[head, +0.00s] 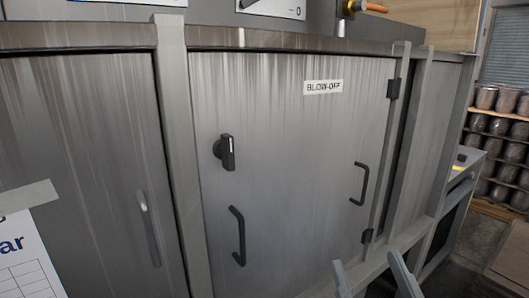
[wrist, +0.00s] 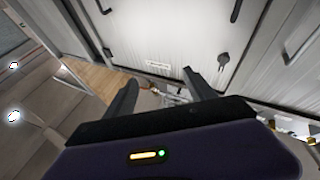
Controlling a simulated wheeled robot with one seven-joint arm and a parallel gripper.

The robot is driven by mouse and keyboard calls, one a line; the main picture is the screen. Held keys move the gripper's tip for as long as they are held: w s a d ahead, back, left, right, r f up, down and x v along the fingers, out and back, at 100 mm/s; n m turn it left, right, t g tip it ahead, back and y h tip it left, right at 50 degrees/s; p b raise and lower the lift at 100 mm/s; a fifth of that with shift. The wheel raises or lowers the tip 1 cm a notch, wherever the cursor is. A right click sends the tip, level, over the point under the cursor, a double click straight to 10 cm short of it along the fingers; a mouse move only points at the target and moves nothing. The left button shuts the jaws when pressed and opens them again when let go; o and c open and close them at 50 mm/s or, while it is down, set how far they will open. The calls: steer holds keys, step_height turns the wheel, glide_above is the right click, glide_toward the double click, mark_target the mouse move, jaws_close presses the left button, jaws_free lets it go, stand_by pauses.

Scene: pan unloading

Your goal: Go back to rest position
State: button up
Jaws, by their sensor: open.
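My gripper (wrist: 161,88) is open in the wrist view, its two dark fingers spread apart with nothing held between them. In the head view my gripper (head: 373,274) shows as two grey finger tips at the bottom edge, apart from each other and in front of the cabinet. The grey metal door (head: 285,150) labelled BLOW-OFF looks closed. It also shows in the wrist view (wrist: 180,38), turned upside down, beyond the fingers. The rest of my arm is hidden in the head view.
The door carries a black knob (head: 226,152) and two black handles, one lower left (head: 239,236), one right (head: 359,185). A paper sheet (head: 30,255) hangs at left. Shelves with several cylindrical parts (head: 497,123) stand at far right. Grey floor (head: 472,238) shows there.

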steer(key=s+d+f+m+g+h, duration=0.1)
steer(key=s+d+f+g, duration=0.2)
steer(key=s+f, duration=0.9)
steer(key=s+d+f+m+g+h, duration=0.1)
steer(key=s+d+f+g, duration=0.2)
steer(key=s+f, duration=0.9)
steer(key=s+g, duration=0.1)
steer(key=s, duration=0.2)
steer(key=shift+s+g, duration=0.4)
